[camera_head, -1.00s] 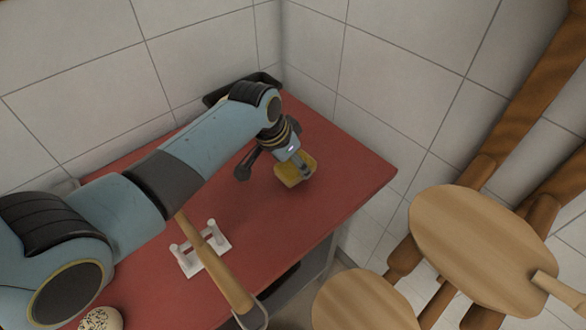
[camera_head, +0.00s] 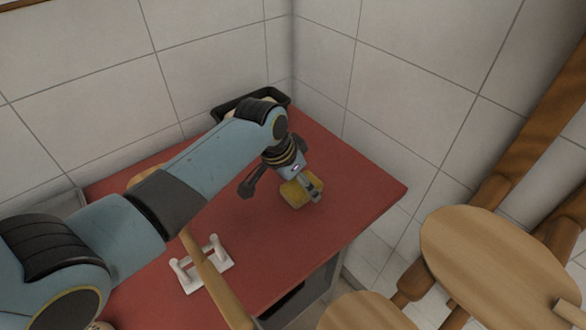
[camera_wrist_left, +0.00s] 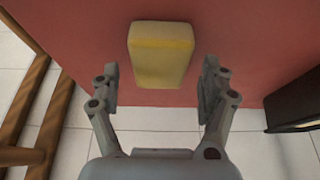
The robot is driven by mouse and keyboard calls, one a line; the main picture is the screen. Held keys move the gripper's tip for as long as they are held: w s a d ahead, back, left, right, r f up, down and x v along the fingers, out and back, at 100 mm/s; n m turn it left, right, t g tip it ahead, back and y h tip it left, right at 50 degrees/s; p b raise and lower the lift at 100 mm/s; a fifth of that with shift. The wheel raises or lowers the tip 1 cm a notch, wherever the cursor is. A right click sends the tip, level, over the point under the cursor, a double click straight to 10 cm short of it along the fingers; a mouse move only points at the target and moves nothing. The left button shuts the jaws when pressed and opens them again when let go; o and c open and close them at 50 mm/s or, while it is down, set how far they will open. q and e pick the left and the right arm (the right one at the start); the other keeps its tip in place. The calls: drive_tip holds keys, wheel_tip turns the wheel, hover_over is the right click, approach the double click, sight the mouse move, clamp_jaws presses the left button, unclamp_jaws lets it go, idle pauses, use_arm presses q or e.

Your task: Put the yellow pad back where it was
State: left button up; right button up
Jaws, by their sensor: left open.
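The yellow pad (camera_head: 298,192) is a small block with a paler end face, at the far right part of the red table top (camera_head: 345,180). In the left wrist view the pad (camera_wrist_left: 161,55) lies just ahead of my fingertips, roughly centred between them and touching neither. My left gripper (camera_head: 282,190) is open and empty; its two spread fingers also show in the left wrist view (camera_wrist_left: 160,85). I cannot tell for certain whether the pad rests flat on the table. My right gripper is not in view.
A black tray (camera_head: 228,107) stands at the back corner by the tiled walls. A white stand (camera_head: 190,285) with a wooden-handled tool (camera_head: 212,275) is nearer, by my arm. The table between stand and pad is clear.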

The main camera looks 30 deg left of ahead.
use_arm(q)
drive_tip(key=v, duration=1.1)
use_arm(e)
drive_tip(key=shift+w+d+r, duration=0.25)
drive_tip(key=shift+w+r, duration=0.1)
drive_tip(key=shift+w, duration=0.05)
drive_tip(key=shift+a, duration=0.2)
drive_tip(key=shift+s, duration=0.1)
